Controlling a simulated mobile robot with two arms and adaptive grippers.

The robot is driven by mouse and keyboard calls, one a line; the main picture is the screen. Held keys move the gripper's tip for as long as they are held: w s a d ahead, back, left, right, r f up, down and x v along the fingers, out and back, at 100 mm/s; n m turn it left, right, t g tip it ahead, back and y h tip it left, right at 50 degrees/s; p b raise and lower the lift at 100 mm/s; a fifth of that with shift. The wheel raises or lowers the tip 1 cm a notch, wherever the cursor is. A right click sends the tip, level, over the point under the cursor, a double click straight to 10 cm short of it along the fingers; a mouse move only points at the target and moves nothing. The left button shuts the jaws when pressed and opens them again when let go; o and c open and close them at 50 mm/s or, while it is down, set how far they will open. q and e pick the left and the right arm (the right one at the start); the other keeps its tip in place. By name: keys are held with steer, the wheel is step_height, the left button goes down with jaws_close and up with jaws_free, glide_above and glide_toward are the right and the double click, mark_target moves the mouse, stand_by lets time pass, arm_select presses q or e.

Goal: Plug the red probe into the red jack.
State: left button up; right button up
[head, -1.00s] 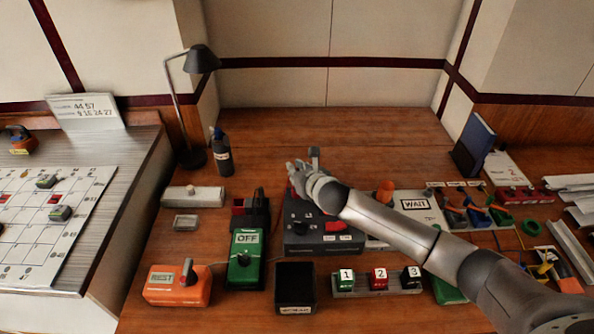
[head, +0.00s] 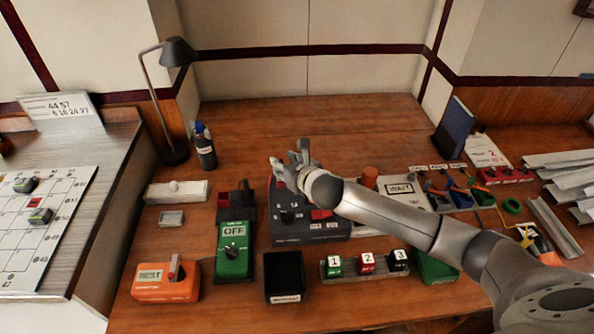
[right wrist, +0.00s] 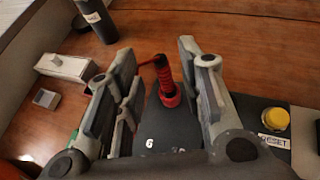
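The red probe (right wrist: 164,78) stands roughly upright, slightly tilted, in the right wrist view, with a red lead running left from its top. Its base is in a wider red collar (right wrist: 171,99) on a dark panel; I cannot tell whether this collar is the red jack. My right gripper (right wrist: 156,78) is open, with one finger on each side of the probe and visible gaps to it. In the head view the right gripper (head: 287,160) is above the back left of the dark grey box (head: 308,230) and hides part of it. My left gripper is out of view.
A green meter (head: 235,252) marked OFF and an orange tester (head: 165,283) stand left of the box. A black open bin (head: 284,277) and numbered blocks (head: 366,263) are in front. A bottle (head: 204,146) and lamp (head: 177,53) stand behind left. Bare wood lies behind the box.

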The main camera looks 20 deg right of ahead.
steer(key=v, duration=0.8)
stand_by(0.4)
